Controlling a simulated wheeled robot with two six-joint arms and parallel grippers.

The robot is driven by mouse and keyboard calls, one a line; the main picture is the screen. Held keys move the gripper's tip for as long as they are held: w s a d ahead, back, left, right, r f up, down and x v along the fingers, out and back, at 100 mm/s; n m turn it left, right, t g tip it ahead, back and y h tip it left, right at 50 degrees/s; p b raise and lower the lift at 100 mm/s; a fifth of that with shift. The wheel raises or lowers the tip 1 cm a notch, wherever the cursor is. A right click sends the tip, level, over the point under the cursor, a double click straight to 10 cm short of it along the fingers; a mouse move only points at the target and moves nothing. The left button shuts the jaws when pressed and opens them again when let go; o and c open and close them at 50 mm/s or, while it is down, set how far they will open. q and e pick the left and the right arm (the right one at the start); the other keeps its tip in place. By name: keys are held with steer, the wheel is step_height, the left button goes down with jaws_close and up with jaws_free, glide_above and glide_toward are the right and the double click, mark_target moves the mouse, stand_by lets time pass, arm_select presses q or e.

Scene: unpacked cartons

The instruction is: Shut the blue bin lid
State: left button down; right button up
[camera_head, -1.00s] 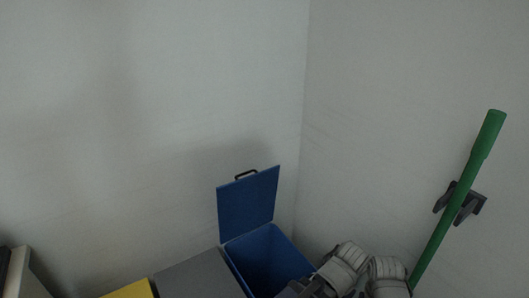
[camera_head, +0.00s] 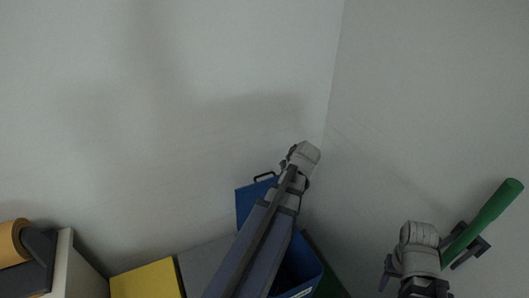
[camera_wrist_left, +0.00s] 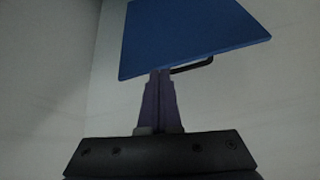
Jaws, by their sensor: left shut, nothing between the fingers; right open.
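The blue bin (camera_head: 305,270) stands low in the corner in the head view, partly hidden behind my left arm. Its blue lid (camera_head: 245,203) is raised upright, with a black handle (camera_head: 264,177) at its top edge. In the left wrist view the lid (camera_wrist_left: 190,38) fills the top, with its handle (camera_wrist_left: 192,66) below its edge. My left gripper (camera_wrist_left: 160,74) is shut and empty, its fingertips at the lid's edge in that picture; I cannot tell if they touch. In the head view its fingers are hidden. My right gripper (camera_head: 412,287) is open at the bottom right, apart from the bin.
A grey box top (camera_head: 205,262) and a yellow one (camera_head: 147,281) lie left of the bin. A green pole (camera_head: 490,215) in a dark wall holder (camera_head: 472,252) is close to my right arm. A tape roll (camera_head: 14,240) sits far left. Walls close off the corner.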

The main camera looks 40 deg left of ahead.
arm_select(q)
steer(key=a+r+n+y+p, duration=0.1)
steer(key=a+r+n+p, duration=0.15)
steer(key=a+r, duration=0.4)
steer(key=a+f+b, duration=0.1)
steer(key=f+b, duration=0.2)
steer(key=a+f+b, duration=0.1)
steer(key=f+b, duration=0.2)
steer(key=f, duration=0.1)
steer(key=w+a+f+b, duration=0.1)
steer(key=f+b, duration=0.2)
steer(key=f, duration=0.1)
steer(key=shift+a+b, duration=0.3)
steer(key=shift+b, duration=0.05)
arm_select(e)
step_height(320, 180, down, 6)
steer(key=shift+r, duration=0.15)
arm_select(q)
steer(key=shift+r, duration=0.1)
